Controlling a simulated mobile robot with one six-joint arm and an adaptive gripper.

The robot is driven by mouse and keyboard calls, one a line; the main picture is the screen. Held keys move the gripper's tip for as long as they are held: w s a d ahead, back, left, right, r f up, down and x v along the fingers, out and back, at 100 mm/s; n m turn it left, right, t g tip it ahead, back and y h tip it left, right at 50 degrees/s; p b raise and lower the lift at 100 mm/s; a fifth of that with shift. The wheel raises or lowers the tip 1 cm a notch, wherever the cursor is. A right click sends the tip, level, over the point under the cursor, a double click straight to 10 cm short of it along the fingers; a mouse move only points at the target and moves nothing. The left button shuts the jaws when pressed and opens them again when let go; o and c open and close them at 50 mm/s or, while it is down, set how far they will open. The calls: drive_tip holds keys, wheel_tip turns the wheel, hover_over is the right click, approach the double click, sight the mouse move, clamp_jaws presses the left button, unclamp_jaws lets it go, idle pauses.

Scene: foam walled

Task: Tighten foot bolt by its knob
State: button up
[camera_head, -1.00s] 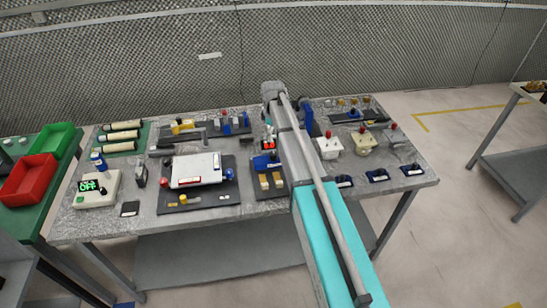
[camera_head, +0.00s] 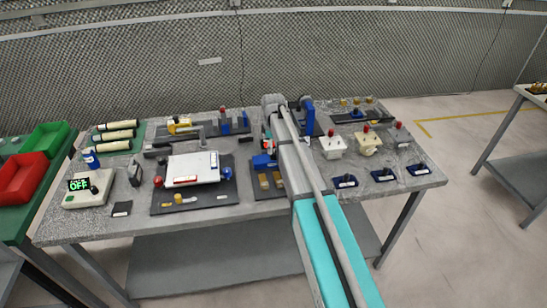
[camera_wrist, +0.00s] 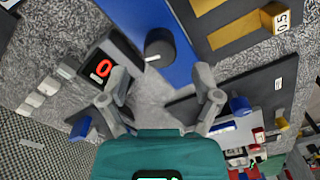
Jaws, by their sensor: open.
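I cannot tell for sure which part is the foot bolt. A white plate (camera_head: 193,168) on a dark base has a red knob (camera_head: 158,182) at its left and a blue knob (camera_head: 227,173) at its right; a yellow knob (camera_head: 180,199) sits in front. In the wrist view a blue knob (camera_wrist: 240,105) is to the right of my gripper (camera_wrist: 162,93). My gripper is open, with nothing between its fingers. Beyond the fingertips is a black knob (camera_wrist: 159,46) on a blue block, apart from them. In the head view my arm hides the gripper.
White and cream boxes with red knobs (camera_head: 333,147) stand right of my arm.

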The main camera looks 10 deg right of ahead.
sight(274, 155)
drive_tip(key=shift+f+b, duration=1.5)
drive_tip(key=shift+f, duration=0.25)
clamp_jaws()
